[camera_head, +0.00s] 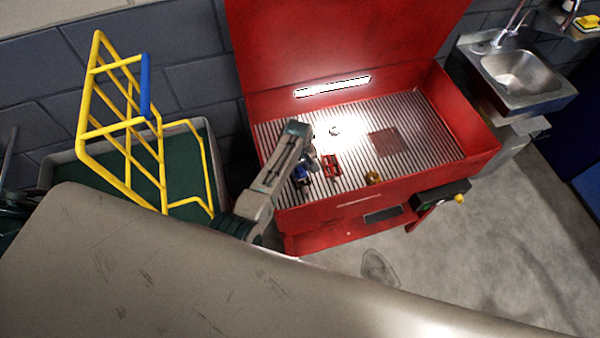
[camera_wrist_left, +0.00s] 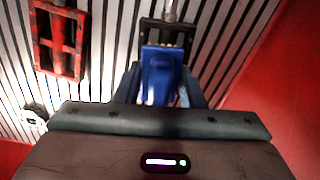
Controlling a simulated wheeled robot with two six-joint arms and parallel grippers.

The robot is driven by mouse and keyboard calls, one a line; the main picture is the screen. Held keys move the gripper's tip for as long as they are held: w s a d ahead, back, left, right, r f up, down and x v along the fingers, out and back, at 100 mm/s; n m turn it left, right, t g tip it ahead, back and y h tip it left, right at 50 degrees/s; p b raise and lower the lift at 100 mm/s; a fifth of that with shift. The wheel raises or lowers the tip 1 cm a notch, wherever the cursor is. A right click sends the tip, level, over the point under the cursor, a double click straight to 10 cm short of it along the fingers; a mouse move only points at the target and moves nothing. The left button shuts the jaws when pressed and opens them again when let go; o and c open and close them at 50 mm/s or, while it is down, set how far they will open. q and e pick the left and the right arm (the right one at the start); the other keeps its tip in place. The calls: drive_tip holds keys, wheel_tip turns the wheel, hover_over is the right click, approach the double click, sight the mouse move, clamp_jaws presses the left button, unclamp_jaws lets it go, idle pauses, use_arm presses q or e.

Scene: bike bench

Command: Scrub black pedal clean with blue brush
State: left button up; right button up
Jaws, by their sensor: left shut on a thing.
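My left gripper (camera_head: 306,170) reaches down into the red basin and is shut on the blue brush (camera_wrist_left: 160,75). The brush also shows as a small blue patch in the head view (camera_head: 300,172). The black pedal (camera_wrist_left: 185,30) lies on the ribbed floor just beyond and under the brush in the left wrist view, with a metal spindle at its top. The brush covers much of it, and I cannot tell whether they touch. A red pedal (camera_head: 331,167) lies beside it and also shows in the left wrist view (camera_wrist_left: 60,42). My right gripper is not in view.
The basin (camera_head: 340,212) has a raised lid and a ribbed floor (camera_head: 425,125). A small round thing (camera_head: 334,130) and a brass-coloured thing (camera_head: 373,178) lie on it. A yellow rack (camera_head: 125,135) stands left. A sink (camera_head: 522,73) is at right.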

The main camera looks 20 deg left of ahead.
sight(302, 182)
use_arm(q)
drive_tip(key=shift+w+a, duration=0.1)
idle(0.4)
drive_tip(key=shift+s+d+r+p, duration=0.1)
drive_tip(key=shift+s+d+p, duration=0.35)
drive_tip(key=shift+s+p, duration=0.3)
drive_tip(key=shift+s+d+p, duration=0.7)
drive_tip(key=shift+s+p, duration=0.2)
drive_tip(key=shift+s, duration=0.05)
drive_tip(key=shift+w, duration=0.1)
drive_tip(key=shift+w+a+f+b, duration=0.2)
drive_tip(key=shift+w+a+b, duration=0.15)
drive_tip(key=shift+w+a, duration=0.15)
drive_tip(key=shift+w+a+r+b, duration=0.1)
drive_tip(key=shift+w+a+b, duration=0.45)
drive_tip(key=shift+w, duration=0.55)
